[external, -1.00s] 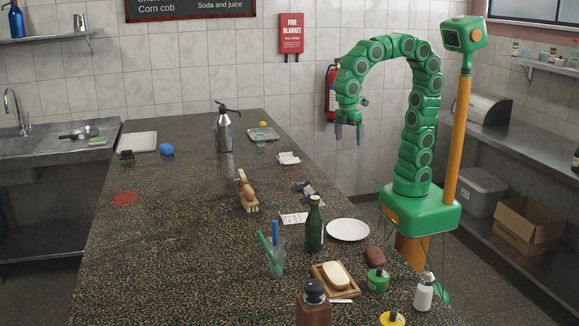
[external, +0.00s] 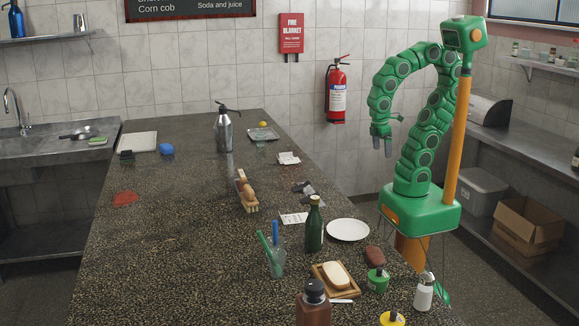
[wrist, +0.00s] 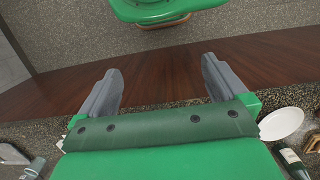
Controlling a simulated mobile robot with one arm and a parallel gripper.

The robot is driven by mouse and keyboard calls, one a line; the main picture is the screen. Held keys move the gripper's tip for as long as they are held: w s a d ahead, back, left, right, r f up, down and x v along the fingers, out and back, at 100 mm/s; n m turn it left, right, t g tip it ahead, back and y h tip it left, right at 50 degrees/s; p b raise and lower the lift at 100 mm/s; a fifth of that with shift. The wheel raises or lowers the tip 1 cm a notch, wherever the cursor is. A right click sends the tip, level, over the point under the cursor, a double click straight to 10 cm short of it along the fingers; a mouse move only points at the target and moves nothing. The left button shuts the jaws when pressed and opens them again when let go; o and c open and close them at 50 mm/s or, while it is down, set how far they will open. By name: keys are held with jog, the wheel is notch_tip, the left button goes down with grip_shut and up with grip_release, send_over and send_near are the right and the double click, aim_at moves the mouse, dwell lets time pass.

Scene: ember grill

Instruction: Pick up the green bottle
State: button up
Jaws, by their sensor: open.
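The green bottle (external: 314,228) stands upright on the speckled counter, dark green with a narrow neck, just left of the white plate. In the wrist view the bottle (wrist: 291,160) is at the lower right corner, partly cut off by the frame. My gripper (external: 382,150) is open and empty, its two grey fingers pointing down. It hangs in the air to the right of the counter, farther back than the bottle and well apart from it.
The white plate (external: 348,230) lies right of the bottle. A glass with straws (external: 276,262) stands at its front left, and a board with bread (external: 335,279) lies in front. A wooden brush (external: 246,192) and a steel siphon (external: 224,130) are farther back. The left counter is mostly clear.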

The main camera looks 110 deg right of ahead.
jog(key=c, duration=0.7)
jog(key=w+a+f+n+t, duration=0.1)
jog(key=w+a+t, duration=0.2)
jog(key=w, duration=0.6)
jog(key=w+a+f+n+t+y, duration=0.1)
jog(key=w+a+n+t, duration=0.1)
jog(key=w, duration=0.7)
jog(key=w+a+f+n+t, duration=0.1)
jog(key=w+a+t, duration=0.2)
jog(key=w, duration=0.6)
jog(key=n+t+y, duration=0.4)
jog(key=n+y, duration=0.1)
jog(key=y, duration=0.4)
send_near(313, 207)
jog(key=w+a, duration=0.2)
jog(key=shift+f+x, duration=0.2)
jog(key=shift+x, duration=1.75)
jog(key=shift+f+x, duration=0.15)
jog(key=shift+x, duration=1.75)
